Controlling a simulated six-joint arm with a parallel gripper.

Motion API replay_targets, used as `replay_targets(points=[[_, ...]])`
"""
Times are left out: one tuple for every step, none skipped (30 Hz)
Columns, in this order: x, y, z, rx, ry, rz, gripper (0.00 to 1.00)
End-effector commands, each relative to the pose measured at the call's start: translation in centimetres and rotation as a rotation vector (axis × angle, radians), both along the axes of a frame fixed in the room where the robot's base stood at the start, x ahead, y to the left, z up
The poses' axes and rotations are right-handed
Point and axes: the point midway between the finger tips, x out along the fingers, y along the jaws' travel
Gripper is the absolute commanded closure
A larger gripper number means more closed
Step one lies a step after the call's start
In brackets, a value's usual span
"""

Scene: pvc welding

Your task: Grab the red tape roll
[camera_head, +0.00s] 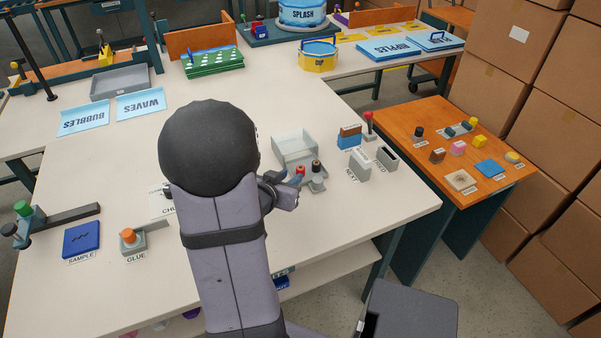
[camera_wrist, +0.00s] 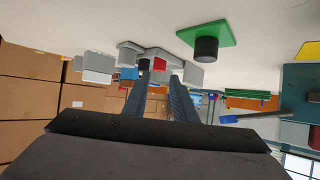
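A small red piece (camera_head: 300,168), which looks like the red tape roll, is at the grey fixture by the grey tray. It is small and partly crowded by my gripper (camera_head: 296,188) in the head view. In the wrist view, the red piece (camera_wrist: 159,64) shows beyond and between the tips of my gripper (camera_wrist: 158,80). The two fingers are apart with nothing visible between them. My gripper is just in front of the fixture, and contact with the red piece cannot be made out. My arm hides part of the table's middle.
A grey open tray (camera_head: 297,147) stands behind the fixture. Grey boxes (camera_head: 360,166) and a blue-brown block (camera_head: 349,137) stand to the right. A green plate with a black cylinder (camera_wrist: 206,48) shows in the wrist view. The front right of the table is clear.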

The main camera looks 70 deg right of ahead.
Motion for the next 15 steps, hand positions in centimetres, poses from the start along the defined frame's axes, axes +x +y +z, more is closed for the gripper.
replay_targets(points=[[-0.1, 0.0, 0.0, -0.002, 0.001, -0.004, 0.75], [-0.1, -0.1, 0.0, -0.002, 0.001, -0.004, 0.75], [-0.1, -0.2, -0.1, -0.001, 0.001, -0.004, 0.75], [-0.1, -0.3, -0.2, -0.001, 0.001, -0.003, 0.75], [-0.1, -0.5, -0.3, -0.001, 0.001, -0.003, 0.75], [-0.1, -0.8, -0.4, -0.001, 0.001, -0.002, 0.75], [-0.1, -1.0, -0.6, -0.001, 0.001, -0.002, 0.75], [-0.1, -1.2, -0.7, 0.000, 0.002, -0.001, 0.75], [-0.1, -1.5, -0.9, 0.000, 0.002, -0.001, 0.75], [-0.1, -1.7, -0.9, 0.000, 0.001, 0.000, 0.75], [0.0, -1.8, -1.0, -0.001, 0.001, 0.000, 0.75], [0.0, -1.9, -1.0, -0.001, 0.001, 0.000, 0.75], [0.0, -1.9, -1.0, -0.001, 0.001, 0.000, 0.75], [0.0, -1.9, -1.0, -0.001, 0.001, 0.000, 0.75], [0.0, -2.0, -1.0, 0.000, 0.001, 0.000, 0.75]])
